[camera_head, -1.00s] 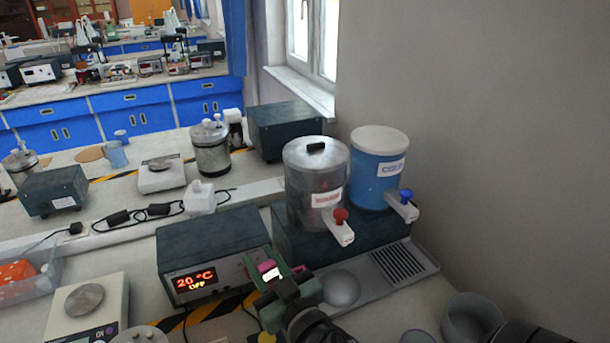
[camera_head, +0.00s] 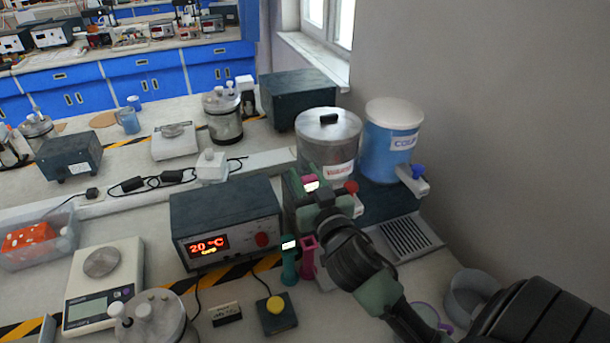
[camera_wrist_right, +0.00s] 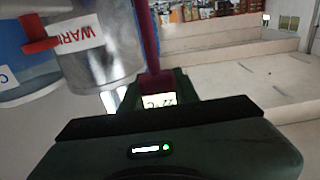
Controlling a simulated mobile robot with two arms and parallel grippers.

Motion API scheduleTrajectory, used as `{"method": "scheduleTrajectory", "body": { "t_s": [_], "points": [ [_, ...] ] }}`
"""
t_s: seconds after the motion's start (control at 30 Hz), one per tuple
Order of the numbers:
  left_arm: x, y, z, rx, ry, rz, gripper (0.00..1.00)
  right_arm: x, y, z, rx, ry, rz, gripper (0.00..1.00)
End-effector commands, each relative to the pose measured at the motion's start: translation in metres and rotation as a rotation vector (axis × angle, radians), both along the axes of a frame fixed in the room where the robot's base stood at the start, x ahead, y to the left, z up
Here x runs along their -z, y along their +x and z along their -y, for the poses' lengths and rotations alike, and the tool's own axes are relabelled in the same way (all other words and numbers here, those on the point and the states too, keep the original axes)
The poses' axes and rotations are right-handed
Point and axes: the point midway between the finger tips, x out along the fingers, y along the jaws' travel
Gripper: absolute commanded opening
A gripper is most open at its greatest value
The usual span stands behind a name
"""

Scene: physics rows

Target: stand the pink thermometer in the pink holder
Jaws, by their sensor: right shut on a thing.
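The pink thermometer (camera_head: 309,179) is in my right gripper (camera_head: 306,192), which is shut on it and raised above the bench. Only its pink top and lit display show in the head view. In the right wrist view the dark pink thermometer stem (camera_wrist_right: 147,40) extends away from the gripper (camera_wrist_right: 158,85), and its display reads about 22 °C. The pink holder (camera_head: 307,259) stands on the bench below the gripper, partly beside my wrist. A teal holder (camera_head: 289,268) stands just left of it, with a lit display at its top. My left gripper is not in view.
A heater box (camera_head: 225,222) with a red display is left of the holders. A steel container (camera_head: 327,140) and a blue container (camera_head: 391,140) with taps stand behind and right. A yellow-button box (camera_head: 276,313) and a scale (camera_head: 104,285) are in front.

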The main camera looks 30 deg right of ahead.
Motion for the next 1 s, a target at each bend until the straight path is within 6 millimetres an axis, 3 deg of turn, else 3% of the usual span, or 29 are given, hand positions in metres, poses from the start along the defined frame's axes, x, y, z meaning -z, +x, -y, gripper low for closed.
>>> {"method": "scheduleTrajectory", "body": {
  "t_s": [1.0],
  "points": [
    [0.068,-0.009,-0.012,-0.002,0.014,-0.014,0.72,0.075,0.000,0.000,0.000,0.001,-0.001,0.00]
  ]
}}
